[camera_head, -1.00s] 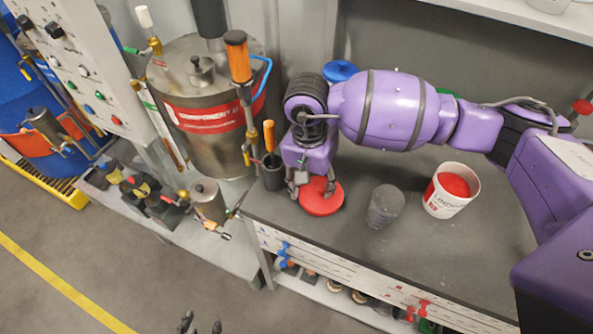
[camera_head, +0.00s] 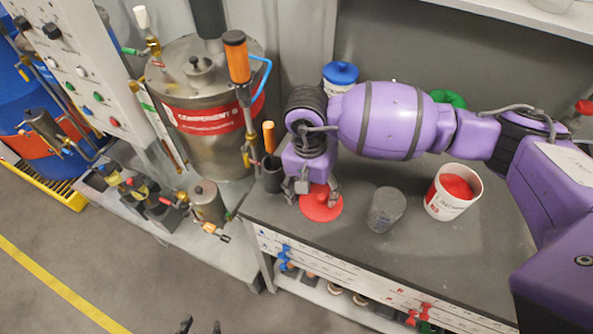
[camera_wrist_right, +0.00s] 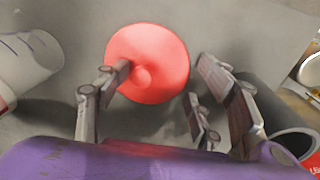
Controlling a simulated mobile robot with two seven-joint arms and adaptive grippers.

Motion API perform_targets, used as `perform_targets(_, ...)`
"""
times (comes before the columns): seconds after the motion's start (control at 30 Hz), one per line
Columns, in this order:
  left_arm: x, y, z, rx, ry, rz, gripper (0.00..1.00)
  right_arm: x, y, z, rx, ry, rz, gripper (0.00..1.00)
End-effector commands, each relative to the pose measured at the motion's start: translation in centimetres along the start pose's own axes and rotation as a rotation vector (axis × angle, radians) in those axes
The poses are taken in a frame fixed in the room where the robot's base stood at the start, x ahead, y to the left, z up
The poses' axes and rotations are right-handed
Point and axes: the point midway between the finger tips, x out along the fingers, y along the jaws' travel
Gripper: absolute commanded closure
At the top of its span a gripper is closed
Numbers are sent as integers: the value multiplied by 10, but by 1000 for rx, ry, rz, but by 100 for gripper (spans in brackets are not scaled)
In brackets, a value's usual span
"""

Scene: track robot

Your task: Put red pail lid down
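The red pail lid (camera_head: 321,205) is a round disc with a small knob, lying flat on the grey bench near its left end. In the right wrist view the lid (camera_wrist_right: 165,55) shows its knob. My right gripper (camera_head: 318,190) is directly over it, pointing down. Its fingers are apart; one overlaps the lid beside the knob, the other is clear of the knob. The white pail (camera_head: 445,205) with red contents stands to the right on the bench. My left gripper (camera_head: 201,328) shows only as two separated dark tips at the bottom edge.
A grey cup (camera_head: 385,210) stands between lid and pail. A dark holder (camera_head: 272,175) with an orange-handled tool stands close left of my right gripper. A blue-lidded container (camera_head: 341,74) is behind my arm.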

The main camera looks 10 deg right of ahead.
Motion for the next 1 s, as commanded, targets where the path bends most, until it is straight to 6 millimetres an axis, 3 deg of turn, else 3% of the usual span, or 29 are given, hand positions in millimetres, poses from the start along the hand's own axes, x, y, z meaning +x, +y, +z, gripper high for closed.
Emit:
perform_targets(0.37,0,0,-5,-1,7,0,60,-4,0,0,0,1,-1,33)
perform_targets(0.47,-2,0,-15,-2,21,1,60,-19,1,0,0,5,-4,33)
perform_targets(0.53,0,1,-7,-1,7,4,60,-28,0,-1,-1,3,-4,33)
perform_targets(0.8,2,1,-1,6,-1,5,60,-87,0,-1,-1,1,-2,33)
perform_targets(1.0,2,0,0,9,-2,4,60,-119,0,0,-1,0,-1,33)
